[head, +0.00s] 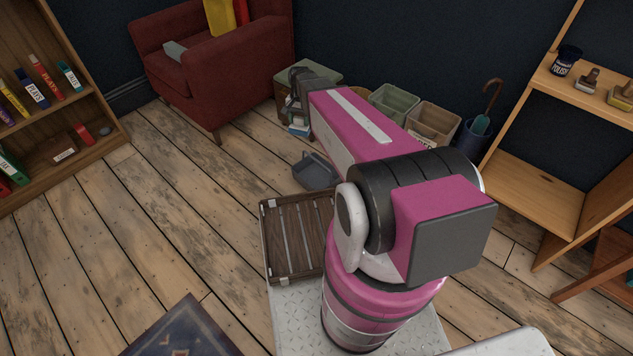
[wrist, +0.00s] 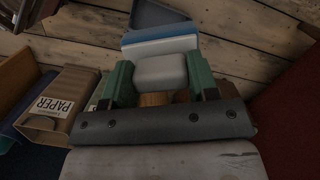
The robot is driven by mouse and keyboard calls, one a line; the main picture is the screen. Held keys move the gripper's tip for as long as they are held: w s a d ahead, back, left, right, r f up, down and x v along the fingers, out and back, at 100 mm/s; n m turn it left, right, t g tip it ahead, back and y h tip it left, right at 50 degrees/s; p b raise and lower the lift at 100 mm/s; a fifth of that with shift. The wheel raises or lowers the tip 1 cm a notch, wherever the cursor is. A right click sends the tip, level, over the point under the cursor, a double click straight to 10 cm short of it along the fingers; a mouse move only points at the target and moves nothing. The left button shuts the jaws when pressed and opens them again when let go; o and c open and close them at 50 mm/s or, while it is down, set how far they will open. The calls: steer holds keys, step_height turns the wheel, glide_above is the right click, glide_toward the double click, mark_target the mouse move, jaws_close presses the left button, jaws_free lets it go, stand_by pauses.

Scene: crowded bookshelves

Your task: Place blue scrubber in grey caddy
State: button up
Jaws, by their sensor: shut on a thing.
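The blue scrubber, a pale grey block with a blue and white slab at its far side, is between my gripper's green fingers in the wrist view (wrist: 160,43). My gripper (wrist: 160,72) is shut on the pale grey part. In the head view the scrubber (head: 298,131) shows as a small blue patch below my gripper (head: 298,112), partly hidden by it. The grey caddy (head: 316,172) is a shallow open tray on the floor, just below and right of the scrubber in the picture. Its edge shows beyond the scrubber in the wrist view (wrist: 158,14).
A red armchair (head: 215,75) stands at the back left. Bins, including a green one (head: 393,103) and a tan one (head: 433,121), line the back wall. A slatted wooden tray (head: 292,238) lies nearer me. Shelves stand at both sides; floor at the left is clear.

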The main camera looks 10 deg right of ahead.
steer(key=s+a+f+m, duration=0.1)
steer(key=s+f+m, duration=0.1)
steer(key=f, duration=1.1)
steer(key=s+a+f+m, duration=0.1)
steer(key=a+f+m, duration=0.15)
steer(key=f, duration=1.05)
steer(key=w+d+f, duration=0.8)
steer(key=f, duration=0.3)
steer(key=shift+w+f, duration=0.2)
steer(key=shift+w, duration=0.1)
steer(key=shift+f, duration=0.5)
